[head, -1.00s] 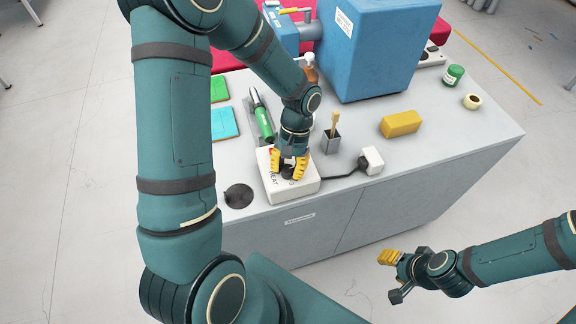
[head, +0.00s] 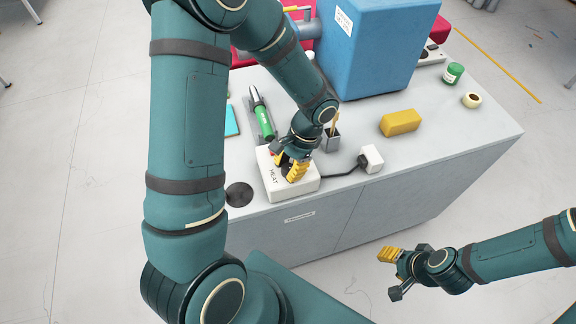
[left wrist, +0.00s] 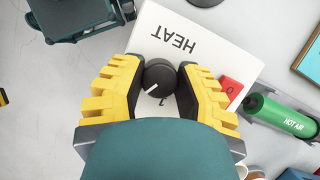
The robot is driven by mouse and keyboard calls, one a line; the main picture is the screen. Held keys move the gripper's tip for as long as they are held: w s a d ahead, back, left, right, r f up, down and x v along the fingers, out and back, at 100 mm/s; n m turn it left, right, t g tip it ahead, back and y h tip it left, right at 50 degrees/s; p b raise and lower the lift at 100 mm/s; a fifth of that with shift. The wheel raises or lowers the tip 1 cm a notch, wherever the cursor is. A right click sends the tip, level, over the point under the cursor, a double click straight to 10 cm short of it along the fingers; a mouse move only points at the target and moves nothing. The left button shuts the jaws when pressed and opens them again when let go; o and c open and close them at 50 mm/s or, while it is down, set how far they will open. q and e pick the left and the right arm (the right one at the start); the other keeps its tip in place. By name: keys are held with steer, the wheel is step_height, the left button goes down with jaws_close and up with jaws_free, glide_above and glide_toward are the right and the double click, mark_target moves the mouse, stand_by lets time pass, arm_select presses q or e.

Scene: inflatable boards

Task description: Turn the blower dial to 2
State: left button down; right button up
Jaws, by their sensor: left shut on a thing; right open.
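A white box (head: 302,187) marked HEAT sits at the table's front edge; it also shows in the left wrist view (left wrist: 215,42). Its round black dial (left wrist: 160,72) has a white pointer line, slanting toward the lower left in the left wrist view. One small mark is visible beside the dial on the near side, too small to read surely; other marks are hidden by the fingers. My left gripper (head: 289,171) is shut on the dial, a yellow finger on each side. A red switch (left wrist: 230,87) is beside the right finger. My right gripper (head: 391,276) is open and empty, off the table's front.
A green hot air tool (head: 262,115) lies behind the box. A grey cup (head: 331,143), a white plug block (head: 371,158) with a black cable and a yellow block (head: 400,122) are to the right. A black disc (head: 239,194) lies left. A blue block (head: 365,45) stands behind.

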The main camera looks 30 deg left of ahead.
arm_select(q)
steer(key=shift+s+f, duration=0.1)
steer(key=shift+s, duration=0.05)
steer(key=c, duration=0.6)
jaws_free()
steer(key=shift+w+r, duration=0.25)
steer(key=shift+r, duration=0.1)
steer(key=v, duration=1.1)
steer(key=shift+d, duration=0.15)
steer(key=shift+r, duration=0.15)
